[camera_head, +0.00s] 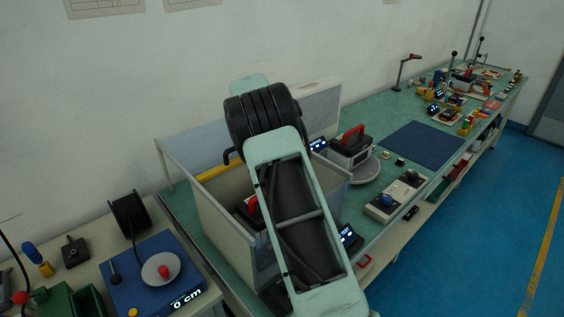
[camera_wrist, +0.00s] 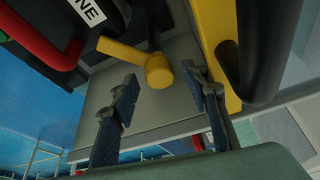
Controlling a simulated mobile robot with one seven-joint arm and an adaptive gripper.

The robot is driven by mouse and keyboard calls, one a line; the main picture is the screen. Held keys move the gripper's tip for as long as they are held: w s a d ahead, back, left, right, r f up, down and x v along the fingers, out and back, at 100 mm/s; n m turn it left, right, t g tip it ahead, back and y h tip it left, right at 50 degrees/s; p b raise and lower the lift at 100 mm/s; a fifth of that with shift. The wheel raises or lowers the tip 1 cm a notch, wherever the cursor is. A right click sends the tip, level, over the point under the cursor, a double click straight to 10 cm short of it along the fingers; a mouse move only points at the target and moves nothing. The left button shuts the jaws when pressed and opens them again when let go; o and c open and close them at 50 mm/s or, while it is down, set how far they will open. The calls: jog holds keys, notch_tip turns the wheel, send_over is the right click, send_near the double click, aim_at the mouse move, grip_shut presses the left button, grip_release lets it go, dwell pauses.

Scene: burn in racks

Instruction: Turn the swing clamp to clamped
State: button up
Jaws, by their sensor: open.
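A yellow lever with a round hub (camera_wrist: 158,70), which looks like the swing clamp, shows in the wrist view on a grey plate (camera_wrist: 110,92). Its arm points left toward a black unit with a red handle (camera_wrist: 38,42). My gripper (camera_wrist: 160,84) is open and empty, its two dark fingers reaching toward the hub, one on either side of it in the picture. I cannot tell if they touch it. In the head view my arm hides the gripper and the clamp, over a grey open-topped box (camera_head: 222,222). Whether the clamp is clamped is unclear.
A yellow bar and a thick black handle (camera_wrist: 265,50) stand close to my right finger in the wrist view. In the head view a second red-handled unit (camera_head: 350,147) sits on a round plate right of the box. A dark blue mat (camera_head: 425,144) on the bench is clear.

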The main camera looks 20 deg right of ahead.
jog(key=w+v, duration=0.1)
jog(key=v, duration=1)
jog(key=shift+s+r, duration=0.3)
jog(key=shift+s, duration=0.2)
jog(key=shift+a, duration=0.15)
